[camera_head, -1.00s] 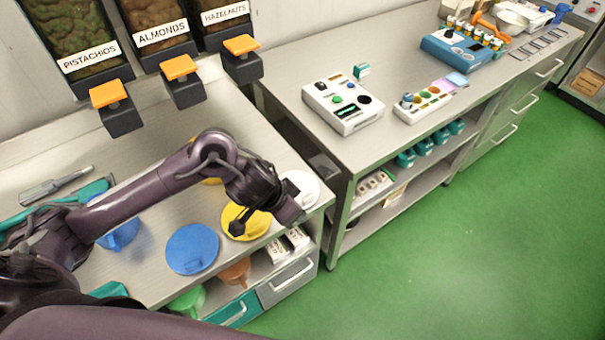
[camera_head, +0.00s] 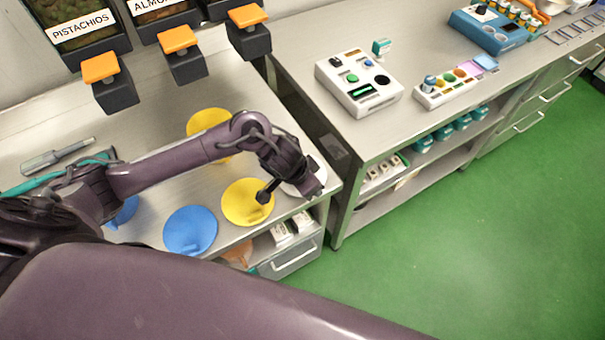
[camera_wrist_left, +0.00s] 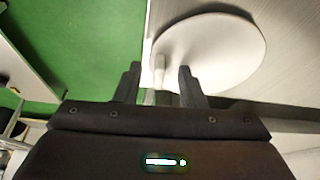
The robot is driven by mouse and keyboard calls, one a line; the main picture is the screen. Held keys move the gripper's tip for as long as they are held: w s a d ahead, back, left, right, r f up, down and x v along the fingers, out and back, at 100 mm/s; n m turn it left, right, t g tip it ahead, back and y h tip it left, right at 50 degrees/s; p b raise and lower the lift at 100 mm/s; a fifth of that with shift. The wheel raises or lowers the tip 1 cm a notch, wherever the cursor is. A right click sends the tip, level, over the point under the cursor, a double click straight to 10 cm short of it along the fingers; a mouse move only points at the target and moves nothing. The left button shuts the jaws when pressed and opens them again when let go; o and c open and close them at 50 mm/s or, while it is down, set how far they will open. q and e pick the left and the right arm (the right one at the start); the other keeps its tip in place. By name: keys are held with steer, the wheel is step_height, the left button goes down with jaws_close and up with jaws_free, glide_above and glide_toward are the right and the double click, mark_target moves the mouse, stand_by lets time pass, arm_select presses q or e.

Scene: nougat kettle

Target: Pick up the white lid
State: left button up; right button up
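The white lid (camera_head: 290,190) lies near the right end of the near steel counter, partly hidden by my left gripper (camera_head: 311,190). In the left wrist view the white lid (camera_wrist_left: 218,55) is a round disc with a small upright grip near its left edge. My left gripper (camera_wrist_left: 160,78) is open there, with its two fingers apart and the lid's grip in the gap between them. Whether the fingers touch the grip cannot be told. My right gripper is not in view.
A yellow lid (camera_head: 247,203) and a blue lid (camera_head: 190,230) lie left of the white lid. Another yellow lid (camera_head: 208,122) is partly behind my arm. Dispensers stand at the back. A second counter (camera_head: 345,145) is to the right, across a gap.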

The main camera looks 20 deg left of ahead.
arm_select(q)
steer(key=shift+s+r, duration=0.1)
steer(key=c, duration=0.5)
jaws_close()
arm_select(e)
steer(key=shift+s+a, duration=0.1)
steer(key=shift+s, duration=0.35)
arm_select(q)
steer(key=shift+r, duration=0.1)
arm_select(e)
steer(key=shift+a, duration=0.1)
